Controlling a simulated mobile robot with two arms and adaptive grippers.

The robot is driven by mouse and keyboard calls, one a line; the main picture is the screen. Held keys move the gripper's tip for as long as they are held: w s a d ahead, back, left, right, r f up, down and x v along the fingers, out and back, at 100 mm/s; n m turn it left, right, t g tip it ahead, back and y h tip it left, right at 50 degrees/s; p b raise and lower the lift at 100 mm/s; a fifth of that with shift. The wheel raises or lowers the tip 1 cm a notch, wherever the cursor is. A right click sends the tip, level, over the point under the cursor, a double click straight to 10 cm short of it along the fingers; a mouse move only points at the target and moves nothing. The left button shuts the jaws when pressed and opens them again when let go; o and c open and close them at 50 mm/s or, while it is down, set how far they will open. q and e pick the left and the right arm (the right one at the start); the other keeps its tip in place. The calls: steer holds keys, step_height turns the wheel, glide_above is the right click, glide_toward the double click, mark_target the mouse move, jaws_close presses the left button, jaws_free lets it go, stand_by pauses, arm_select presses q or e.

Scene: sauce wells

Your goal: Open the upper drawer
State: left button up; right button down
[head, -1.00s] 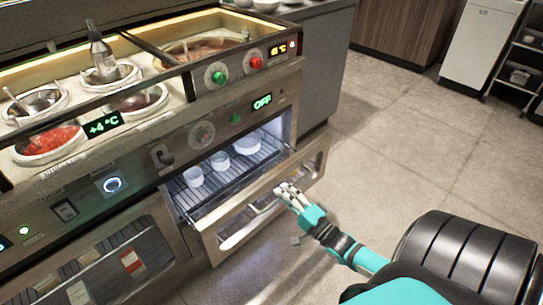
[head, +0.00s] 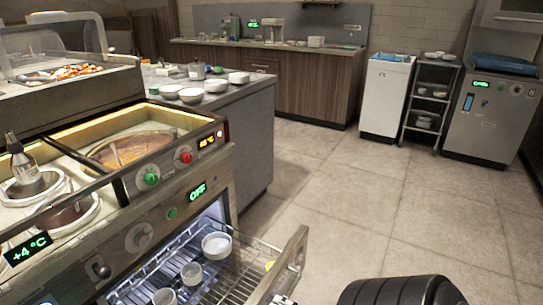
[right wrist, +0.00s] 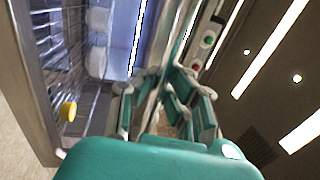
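The upper drawer (head: 289,262) of the counter unit stands open, with its wire-rack floor and lit interior showing. White cups (head: 216,245) stand inside, and a small yellow item (head: 269,265) is near its front; the yellow item (right wrist: 68,110) also shows in the right wrist view. My right gripper (right wrist: 160,85) appears open and empty in the right wrist view, with its fingers apart. The drawer's front frame (right wrist: 35,90) is left of the fingers, apart from them. My left gripper is not in view.
Sauce wells and a bottle (head: 25,165) are on the counter unit at left. Bowls (head: 191,95) stand on the grey counter behind. A white cabinet (head: 385,98), a rack (head: 432,100) and a steel appliance (head: 492,115) stand at the back right. The tiled floor (head: 345,195) is clear.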

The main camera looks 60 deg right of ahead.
steer(key=shift+s+f, duration=0.1)
steer(key=shift+f, duration=0.1)
steer(key=c, duration=1.3)
jaws_free()
steer(key=shift+r, duration=0.1)
steer(key=shift+c, duration=0.2)
steer(key=v, duration=1.2)
